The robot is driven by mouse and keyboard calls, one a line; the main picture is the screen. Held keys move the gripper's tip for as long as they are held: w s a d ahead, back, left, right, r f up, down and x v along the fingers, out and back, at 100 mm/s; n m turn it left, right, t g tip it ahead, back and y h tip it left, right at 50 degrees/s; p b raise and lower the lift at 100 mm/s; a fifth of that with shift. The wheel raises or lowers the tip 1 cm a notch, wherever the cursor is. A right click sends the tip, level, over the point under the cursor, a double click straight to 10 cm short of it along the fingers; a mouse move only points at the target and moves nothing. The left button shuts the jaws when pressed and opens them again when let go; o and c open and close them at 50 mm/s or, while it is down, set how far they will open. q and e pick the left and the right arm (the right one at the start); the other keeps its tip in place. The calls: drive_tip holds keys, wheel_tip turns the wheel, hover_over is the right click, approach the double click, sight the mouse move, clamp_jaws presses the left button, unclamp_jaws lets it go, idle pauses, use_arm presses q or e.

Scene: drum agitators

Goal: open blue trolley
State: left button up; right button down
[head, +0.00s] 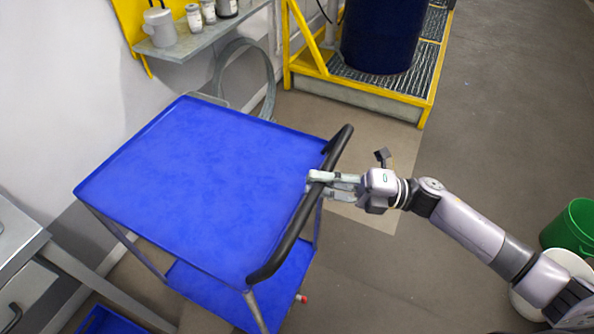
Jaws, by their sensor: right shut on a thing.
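A blue trolley (205,185) with a flat top tray and a lower blue shelf (205,292) stands at the centre left in the head view. A black handle (290,232) runs along its right side. My right gripper (318,183) comes in from the right and is shut on the black handle, near the handle's middle. Its fingers hide a short piece of the handle. The trolley's top is empty. My left gripper is not in view.
A yellow-framed platform with a dark blue drum (382,35) stands behind the trolley. A grey shelf with containers (160,27) is on the wall at the upper left. A grey bench (18,235) is at the left edge. A green bucket (572,228) is at the right. Open floor lies right of the trolley.

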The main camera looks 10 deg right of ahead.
drive_tip(key=shift+s+d+f, duration=0.1)
drive_tip(key=shift+s+d, duration=0.65)
drive_tip(key=shift+d, duration=0.25)
drive_tip(key=c, duration=1.9)
unclamp_jaws()
drive_tip(key=o, duration=0.4)
drive_tip(key=shift+c, duration=0.2)
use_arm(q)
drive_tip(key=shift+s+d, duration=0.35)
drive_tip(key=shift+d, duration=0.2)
use_arm(e)
drive_tip(key=shift+o, duration=0.3)
drive_tip(key=v, duration=1.2)
